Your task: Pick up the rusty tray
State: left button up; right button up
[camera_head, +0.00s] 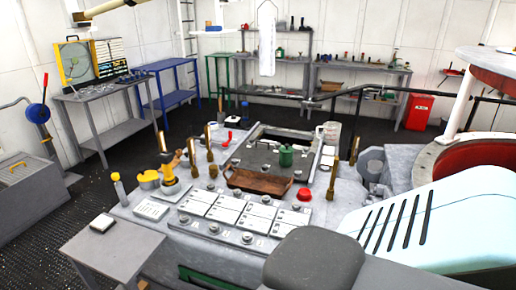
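The rusty tray (258,183) is a shallow brown tray with raised ends. It lies flat on the grey control console (345,212), just behind the light button panels and in front of a dark flat plate (258,157). It looks empty. Neither of my grippers shows in the head view, and nothing is holding the tray.
A green lidded pot (286,156) stands behind the tray. A red knob (303,194) is to its right, and upright brass levers (209,145) are to its left. A dark grey rounded seat (313,259) and a pale blue slotted cover (430,222) fill the near right.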

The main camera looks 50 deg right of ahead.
aim_at(249, 182)
jog(key=z, duration=1.7)
